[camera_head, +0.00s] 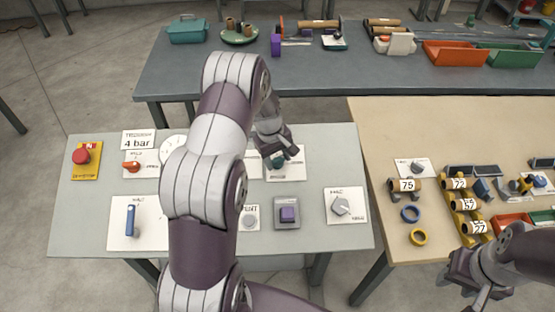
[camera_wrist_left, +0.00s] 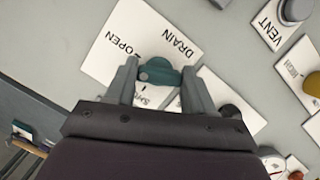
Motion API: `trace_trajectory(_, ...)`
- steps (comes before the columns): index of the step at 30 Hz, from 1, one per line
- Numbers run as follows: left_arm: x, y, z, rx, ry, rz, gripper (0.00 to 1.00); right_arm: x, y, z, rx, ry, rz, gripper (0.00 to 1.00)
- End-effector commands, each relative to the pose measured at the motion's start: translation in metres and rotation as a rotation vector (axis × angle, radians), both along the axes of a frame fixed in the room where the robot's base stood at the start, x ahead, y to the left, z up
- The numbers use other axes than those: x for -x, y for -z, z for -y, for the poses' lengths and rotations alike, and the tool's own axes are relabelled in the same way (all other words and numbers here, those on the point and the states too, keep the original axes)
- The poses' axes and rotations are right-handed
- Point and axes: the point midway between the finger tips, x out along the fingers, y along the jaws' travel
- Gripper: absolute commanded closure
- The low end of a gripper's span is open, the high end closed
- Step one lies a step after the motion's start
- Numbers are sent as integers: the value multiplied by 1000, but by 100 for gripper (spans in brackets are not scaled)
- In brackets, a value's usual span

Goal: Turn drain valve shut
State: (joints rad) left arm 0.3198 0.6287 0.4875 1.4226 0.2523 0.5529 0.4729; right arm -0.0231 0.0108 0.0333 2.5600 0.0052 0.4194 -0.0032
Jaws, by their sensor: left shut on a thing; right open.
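The drain valve is a teal handle (camera_wrist_left: 158,75) on a white plate (camera_wrist_left: 125,30) marked DRAIN and OPEN in the left wrist view. A third word on the plate is partly hidden. My left gripper (camera_wrist_left: 160,82) has its two fingers at either end of the teal handle and is shut on it. In the head view the handle (camera_head: 278,161) shows under my left gripper (camera_head: 281,155), at the panel's back right. My right gripper (camera_head: 468,285) is open and empty at the lower right, near the wooden table's front edge.
The wooden table (camera_head: 400,120) holds numbered tubes and rings.

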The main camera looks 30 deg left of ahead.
Motion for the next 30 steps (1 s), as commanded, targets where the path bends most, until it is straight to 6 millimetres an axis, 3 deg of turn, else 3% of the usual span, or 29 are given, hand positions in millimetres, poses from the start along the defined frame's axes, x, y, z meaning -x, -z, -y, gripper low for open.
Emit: trace_trajectory(30,3,3,-2,239,-872,153,77,0,54,0,0,0,0,57)
